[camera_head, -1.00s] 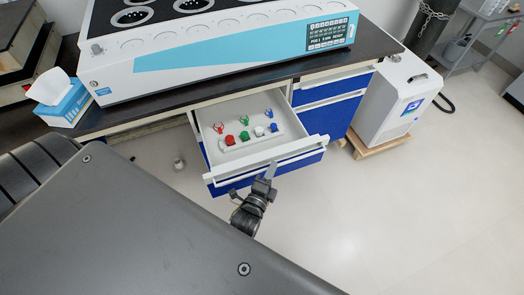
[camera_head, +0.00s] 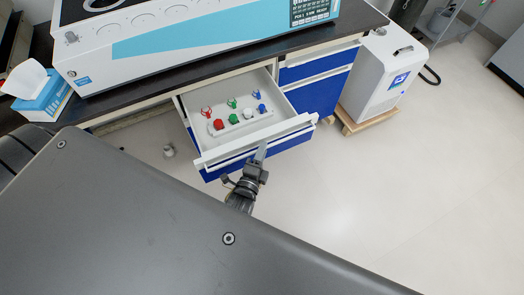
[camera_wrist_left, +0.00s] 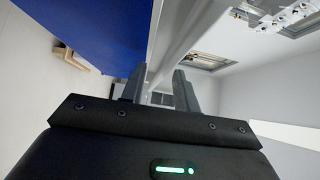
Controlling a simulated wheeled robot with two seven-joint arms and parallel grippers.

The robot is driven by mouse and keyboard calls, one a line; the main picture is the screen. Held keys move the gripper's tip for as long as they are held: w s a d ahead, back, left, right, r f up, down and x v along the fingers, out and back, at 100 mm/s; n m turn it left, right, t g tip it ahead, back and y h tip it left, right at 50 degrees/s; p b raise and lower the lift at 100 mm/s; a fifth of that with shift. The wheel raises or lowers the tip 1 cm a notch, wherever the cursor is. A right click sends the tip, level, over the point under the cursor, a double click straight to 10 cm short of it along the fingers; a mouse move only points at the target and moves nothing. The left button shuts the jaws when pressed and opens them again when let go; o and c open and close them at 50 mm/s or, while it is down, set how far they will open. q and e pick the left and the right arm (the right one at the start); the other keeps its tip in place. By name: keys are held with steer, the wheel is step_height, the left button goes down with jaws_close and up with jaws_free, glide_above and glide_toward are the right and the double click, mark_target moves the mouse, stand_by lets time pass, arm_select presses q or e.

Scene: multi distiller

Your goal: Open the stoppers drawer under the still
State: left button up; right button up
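The stoppers drawer (camera_head: 204,150) under the still (camera_head: 180,48) is pulled well out, its inside in plain view. A white rack in it holds red, green, white and blue stoppers (camera_head: 234,119), with several coloured clips behind. My right gripper is out of view.
Blue-fronted drawers (camera_head: 318,103) stand right of the open drawer. A white chiller unit (camera_head: 383,82) stands on a wooden base farther right. A tissue box (camera_head: 45,97) sits on the bench at left. The floor in front and to the right is clear.

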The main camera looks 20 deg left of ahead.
arm_select(q)
steer(key=s+d, duration=0.1)
steer(key=s, duration=0.9)
steer(key=shift+s+b, duration=0.25)
steer(key=shift+b, duration=0.1)
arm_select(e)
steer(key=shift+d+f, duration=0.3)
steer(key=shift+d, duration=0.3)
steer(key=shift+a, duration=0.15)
